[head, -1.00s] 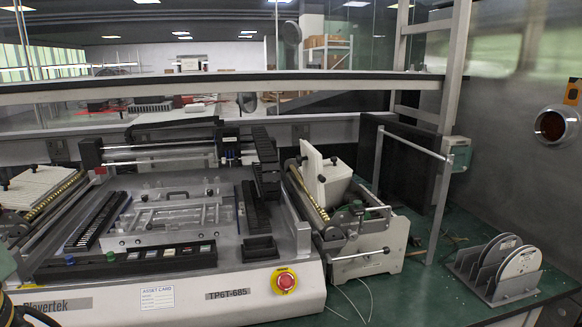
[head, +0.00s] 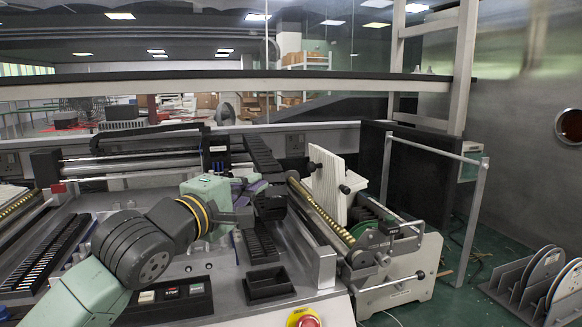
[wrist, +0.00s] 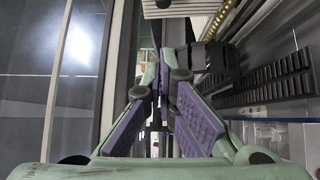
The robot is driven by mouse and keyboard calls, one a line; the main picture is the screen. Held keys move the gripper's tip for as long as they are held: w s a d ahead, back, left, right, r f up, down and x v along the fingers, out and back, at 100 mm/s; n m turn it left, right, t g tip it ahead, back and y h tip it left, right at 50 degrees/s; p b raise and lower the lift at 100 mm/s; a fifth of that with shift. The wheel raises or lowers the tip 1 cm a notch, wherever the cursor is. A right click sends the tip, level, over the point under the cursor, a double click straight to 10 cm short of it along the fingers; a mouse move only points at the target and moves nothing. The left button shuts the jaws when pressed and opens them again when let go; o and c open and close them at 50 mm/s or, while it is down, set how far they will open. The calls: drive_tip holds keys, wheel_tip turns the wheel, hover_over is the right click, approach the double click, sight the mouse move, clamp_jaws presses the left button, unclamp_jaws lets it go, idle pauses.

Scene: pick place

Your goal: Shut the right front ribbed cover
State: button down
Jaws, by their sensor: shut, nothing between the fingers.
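The right front ribbed cover (head: 328,184) is a white ribbed panel with dark knobs. It stands open, tilted up, above the feeder unit (head: 385,262) at the machine's right side. My gripper (head: 262,186) reaches in from the left over the machine, left of the cover and apart from it. Its fingers are green with purple pads and show partly in the head view, close to a black block. In the wrist view my gripper (wrist: 163,78) has its fingers together with nothing between them. A pale ribbed surface shows at the wrist view's top edge; I cannot tell if it is the cover.
A gold-toned roller strip (head: 322,212) runs along the feeder's left side. A black open tray (head: 270,286) and red stop button (head: 304,318) are at the machine's front. A metal frame (head: 470,215) stands right of the feeder. Reels in a rack (head: 535,283) sit far right.

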drive_tip(key=w+d+p, duration=0.4)
drive_tip(key=w+d, duration=0.3)
drive_tip(key=w, duration=0.1)
drive_tip(key=shift+w+d+r, duration=0.15)
drive_tip(key=shift+w+d, duration=0.05)
drive_tip(key=shift+d, duration=0.05)
drive_tip(key=shift+r, duration=0.1)
